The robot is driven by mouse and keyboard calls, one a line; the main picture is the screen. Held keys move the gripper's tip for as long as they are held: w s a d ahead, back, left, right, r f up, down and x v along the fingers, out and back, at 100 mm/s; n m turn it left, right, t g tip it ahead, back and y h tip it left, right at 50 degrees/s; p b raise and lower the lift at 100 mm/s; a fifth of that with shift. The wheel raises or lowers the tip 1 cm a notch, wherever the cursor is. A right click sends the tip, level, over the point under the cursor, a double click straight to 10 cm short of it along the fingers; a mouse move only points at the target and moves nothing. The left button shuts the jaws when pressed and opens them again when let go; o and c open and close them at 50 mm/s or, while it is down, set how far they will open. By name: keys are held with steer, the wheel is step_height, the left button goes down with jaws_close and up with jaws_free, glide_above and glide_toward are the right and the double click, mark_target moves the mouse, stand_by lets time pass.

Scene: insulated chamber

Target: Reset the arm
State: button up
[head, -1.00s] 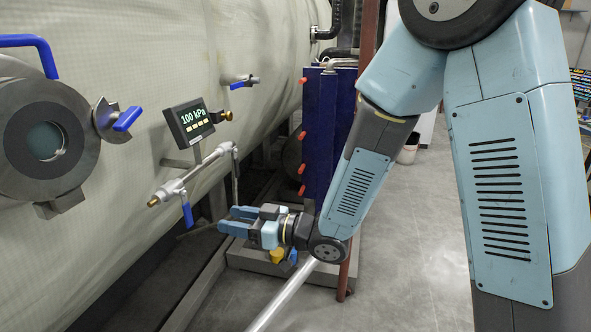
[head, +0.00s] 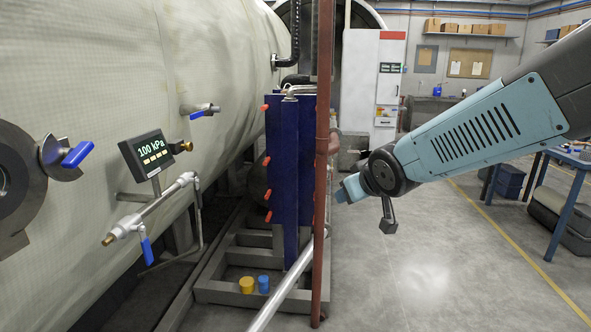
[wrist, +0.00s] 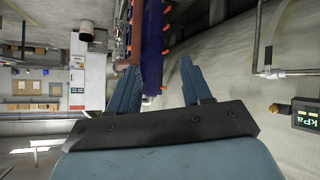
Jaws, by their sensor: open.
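My arm reaches in from the right in the head view. My gripper is at its far end, near the red-brown post, and mostly hidden behind my wrist there. In the wrist view my gripper (wrist: 160,92) shows two blue fingers spread apart with nothing between them. The pressure display (head: 152,152) reads 100 kPa and stands on the insulated chamber (head: 110,70). It also shows turned on its side at the right of the wrist view (wrist: 306,116). The pipe with a blue-handled valve (head: 146,248) is below the display, well left of my gripper.
A dark blue heat exchanger (head: 290,180) and a red-brown post (head: 322,150) stand close left of my gripper. A yellow cap (head: 246,285) and a blue cap (head: 263,284) are on the frame's base. A workbench (head: 545,166) stands at right. The floor between is clear.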

steer(key=s+d+r+m+g+h, duration=0.1)
steer(key=s+d+m+g, duration=0.1)
steer(key=s+d, duration=0.3)
steer(key=s+d+r+m+g+h, duration=0.1)
steer(key=s+d+m+g, duration=0.2)
steer(key=s, duration=1)
steer(key=d, duration=0.2)
steer(key=shift+s+d+r, duration=0.2)
steer(key=shift+s+d, duration=0.15)
steer(key=shift+s, duration=0.05)
